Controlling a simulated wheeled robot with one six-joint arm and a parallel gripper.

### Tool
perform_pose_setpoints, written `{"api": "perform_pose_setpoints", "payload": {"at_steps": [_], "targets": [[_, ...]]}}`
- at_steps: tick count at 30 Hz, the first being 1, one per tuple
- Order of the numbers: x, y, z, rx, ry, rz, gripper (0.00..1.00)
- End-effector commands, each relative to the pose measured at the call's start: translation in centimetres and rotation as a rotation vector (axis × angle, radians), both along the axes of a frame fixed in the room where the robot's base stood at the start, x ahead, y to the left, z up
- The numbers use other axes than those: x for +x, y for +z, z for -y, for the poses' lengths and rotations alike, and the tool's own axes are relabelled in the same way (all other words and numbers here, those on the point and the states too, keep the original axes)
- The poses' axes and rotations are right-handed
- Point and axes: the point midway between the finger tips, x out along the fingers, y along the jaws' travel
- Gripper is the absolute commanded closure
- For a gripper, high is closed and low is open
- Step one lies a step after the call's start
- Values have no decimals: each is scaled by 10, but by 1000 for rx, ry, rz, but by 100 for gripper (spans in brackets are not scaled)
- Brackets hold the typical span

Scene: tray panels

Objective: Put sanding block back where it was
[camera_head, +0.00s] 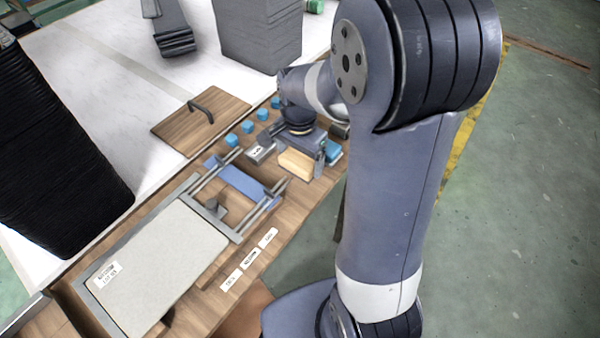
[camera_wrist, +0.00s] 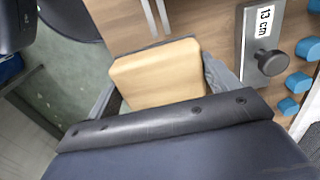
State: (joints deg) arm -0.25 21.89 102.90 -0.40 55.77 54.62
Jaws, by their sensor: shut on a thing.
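The sanding block appears to be the tan, wood-coloured block (camera_head: 296,163), near the bench's right edge in the head view. In the wrist view the tan block (camera_wrist: 157,76) lies between the two grey fingers of my gripper (camera_wrist: 160,62). My gripper (camera_head: 300,158) is shut on it, pointing down over the bench. The gripper body hides the block's near end in the wrist view. I cannot tell whether the block's underside touches the bench.
A grey metal block marked "13 cm" (camera_wrist: 258,45) with a knob stands close beside the gripper. Several blue pieces (camera_head: 248,127) line the bench nearby. A clamp jig with a blue bar (camera_head: 247,185), a pale panel (camera_head: 160,265) and a wooden board with a handle (camera_head: 180,130) lie around.

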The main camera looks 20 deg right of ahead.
Motion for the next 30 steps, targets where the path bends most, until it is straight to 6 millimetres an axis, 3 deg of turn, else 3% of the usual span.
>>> {"api": "perform_pose_setpoints", "payload": {"at_steps": [12, 24, 25, 30], "targets": [[0, -48, 0, 0, 2, 0, 38], [0, -53, 0, 0, 2, 1, 38], [0, -52, 0, 0, 2, 1, 14], [0, -51, 0, 0, 2, 1, 1]]}}
